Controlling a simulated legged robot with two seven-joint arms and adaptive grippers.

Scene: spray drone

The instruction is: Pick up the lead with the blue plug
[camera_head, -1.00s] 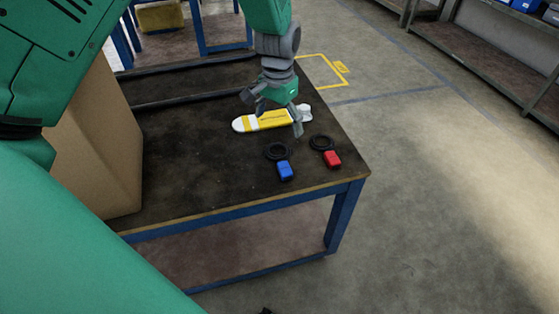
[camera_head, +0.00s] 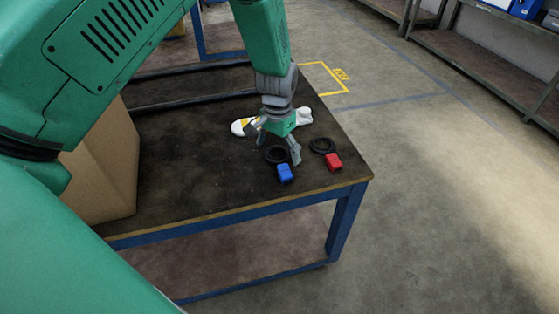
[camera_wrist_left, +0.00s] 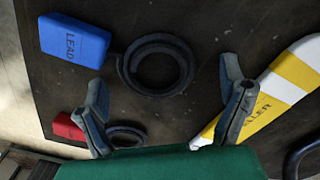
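The lead with the blue plug lies on the dark table top. Its blue plug (camera_head: 285,173) is near the front edge, and its black coil (camera_head: 275,155) is just behind. In the left wrist view the blue plug (camera_wrist_left: 75,41) reads "LEAD" and its coil (camera_wrist_left: 157,64) lies ahead of and between the fingers. My left gripper (camera_head: 276,148) is open and empty above the coil, fingers pointing down; the wrist view shows its fingers (camera_wrist_left: 165,105) spread wide. A second lead with a red plug (camera_head: 333,162) lies to the right. My right gripper is not seen.
A white and yellow object (camera_head: 240,127) lies behind the gripper, partly hidden by it; it also shows in the wrist view (camera_wrist_left: 290,75). A cardboard box (camera_head: 105,165) stands at the table's left. The table's front left area (camera_head: 190,185) is clear.

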